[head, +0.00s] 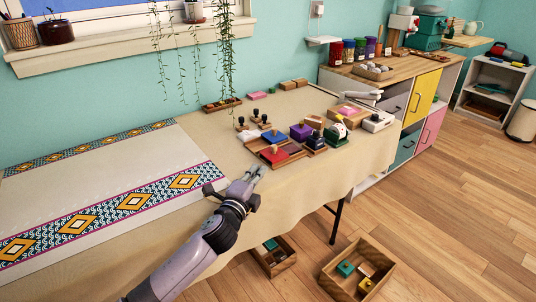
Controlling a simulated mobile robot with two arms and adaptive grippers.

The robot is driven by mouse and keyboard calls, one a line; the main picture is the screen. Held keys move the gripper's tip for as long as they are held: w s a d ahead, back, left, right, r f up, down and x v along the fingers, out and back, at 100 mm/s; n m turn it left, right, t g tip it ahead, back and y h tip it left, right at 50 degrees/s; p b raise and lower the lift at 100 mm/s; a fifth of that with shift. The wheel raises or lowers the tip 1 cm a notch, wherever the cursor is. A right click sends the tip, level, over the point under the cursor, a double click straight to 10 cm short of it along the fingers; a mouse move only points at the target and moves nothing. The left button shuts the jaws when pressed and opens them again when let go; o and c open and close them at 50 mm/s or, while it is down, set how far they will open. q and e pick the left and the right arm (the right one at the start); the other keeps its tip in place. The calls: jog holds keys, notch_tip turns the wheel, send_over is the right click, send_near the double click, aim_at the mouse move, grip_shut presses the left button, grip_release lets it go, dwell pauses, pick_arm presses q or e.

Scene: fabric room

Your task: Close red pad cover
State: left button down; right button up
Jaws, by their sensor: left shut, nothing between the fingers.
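The red pad (273,157) lies at the near left end of a wooden tray (290,160) on the cloth-covered table. A small wooden-topped piece shows on or beside it. I cannot tell the cover's exact angle at this size. My left gripper (259,170) is just in front of the red pad, toward the near side, with its fingers shut and nothing between them. I cannot tell whether the fingertips touch the tray or pad. My right gripper is not in view.
A blue pad (274,136) and a purple pad (300,132) sit beside the red one. Dark-knobbed stamps (254,116) stand behind. A patterned cloth (110,195) covers the left side. Open wooden boxes (345,284) are on the floor below the table's edge.

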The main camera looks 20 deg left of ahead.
aim_at(273, 148)
pick_arm(q)
jog(key=w, duration=0.3)
jog(key=w+b, duration=0.1)
jog(key=w, duration=0.5)
jog(key=shift+w+d+f+b, duration=0.1)
jog(key=shift+w+d+b, duration=0.2)
jog(key=shift+w, duration=0.45)
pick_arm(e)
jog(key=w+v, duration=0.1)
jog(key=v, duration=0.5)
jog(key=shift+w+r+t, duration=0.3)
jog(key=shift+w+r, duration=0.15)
